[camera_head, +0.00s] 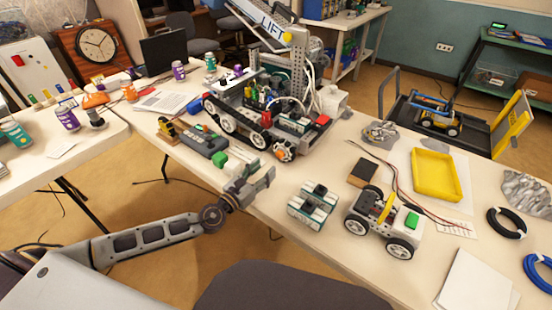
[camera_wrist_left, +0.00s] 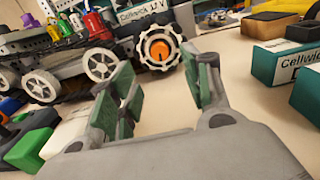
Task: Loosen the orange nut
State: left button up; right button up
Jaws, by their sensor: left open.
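The orange nut (camera_wrist_left: 157,50) sits at the hub of a pale roller wheel (camera_wrist_left: 175,40) on the large wheeled robot. In the head view the nut (camera_head: 285,152) shows on the near corner wheel. My left gripper (camera_head: 256,174) is open and empty, left of and nearer than that wheel. In the left wrist view its green-padded fingers (camera_wrist_left: 162,85) are spread, with the nut beyond the gap between them and not touched. My right gripper is not in view.
Two teal-and-white battery packs (camera_head: 313,205) and a small white wheeled cart (camera_head: 385,222) stand to the right on the table. A grey tool with a green block (camera_head: 220,158) lies at left. A yellow tray (camera_head: 437,175) is farther right.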

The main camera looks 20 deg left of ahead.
aim_at(279, 156)
pick_arm(q)
jog(key=shift+x, duration=3.9)
jog(key=shift+c, duration=0.2)
jog(key=c, duration=1)
